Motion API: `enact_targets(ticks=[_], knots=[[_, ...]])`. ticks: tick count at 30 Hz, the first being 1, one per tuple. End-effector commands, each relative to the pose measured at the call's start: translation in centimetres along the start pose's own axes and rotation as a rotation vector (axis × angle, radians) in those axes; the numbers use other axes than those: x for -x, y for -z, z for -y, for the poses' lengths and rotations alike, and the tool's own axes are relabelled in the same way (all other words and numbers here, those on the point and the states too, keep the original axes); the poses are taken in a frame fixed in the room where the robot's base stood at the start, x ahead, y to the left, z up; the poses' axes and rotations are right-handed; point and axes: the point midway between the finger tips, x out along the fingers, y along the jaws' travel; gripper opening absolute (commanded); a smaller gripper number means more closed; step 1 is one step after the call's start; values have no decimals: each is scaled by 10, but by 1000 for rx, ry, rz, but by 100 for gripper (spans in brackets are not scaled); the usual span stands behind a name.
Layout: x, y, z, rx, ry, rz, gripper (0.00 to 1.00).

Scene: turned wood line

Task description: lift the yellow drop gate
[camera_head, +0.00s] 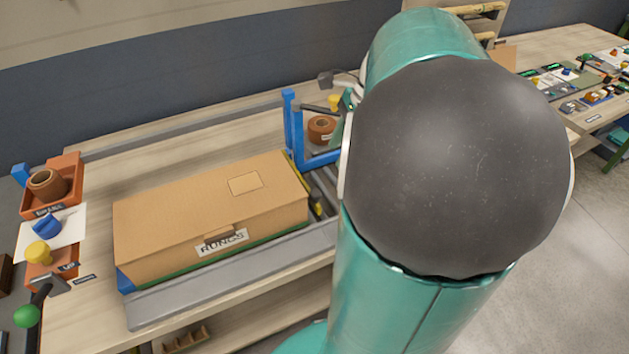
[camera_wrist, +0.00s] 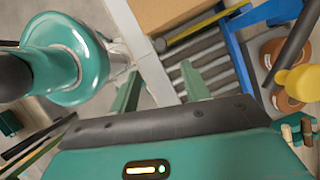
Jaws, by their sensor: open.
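The yellow drop gate (camera_wrist: 205,26) shows in the wrist view as a thin yellow bar across the rollers, close against the cardboard box (camera_wrist: 170,10). In the head view a yellow and dark strip of the gate (camera_head: 316,197) shows at the box's right end, beside the blue frame (camera_head: 290,125). A yellow knob (camera_wrist: 300,82) sits near a dark bar by the frame; it also shows in the head view (camera_head: 333,102). My gripper (camera_wrist: 160,86) is open and empty, its fingers over the near edge of the rollers, apart from gate and knob. In the head view my arm hides most of it.
The box (camera_head: 205,205), labelled RUNGS, lies on the conveyor behind the gate. A brown roll (camera_head: 321,128) stands beside the blue frame. Orange trays (camera_head: 66,188) and a green-knobbed lever (camera_head: 27,316) are at the left. Another bench (camera_head: 590,60) is at the right, with open floor before it.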

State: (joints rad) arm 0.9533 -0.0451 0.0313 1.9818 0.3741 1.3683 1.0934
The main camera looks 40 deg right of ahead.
Motion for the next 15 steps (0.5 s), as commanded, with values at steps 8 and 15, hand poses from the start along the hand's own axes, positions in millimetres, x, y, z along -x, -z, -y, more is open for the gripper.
enact_targets(ticks=[8, 15], knots=[[-56, 1, 0, -2, -4, 2, 46], [-98, 0, 1, 0, -3, 1, 46]])
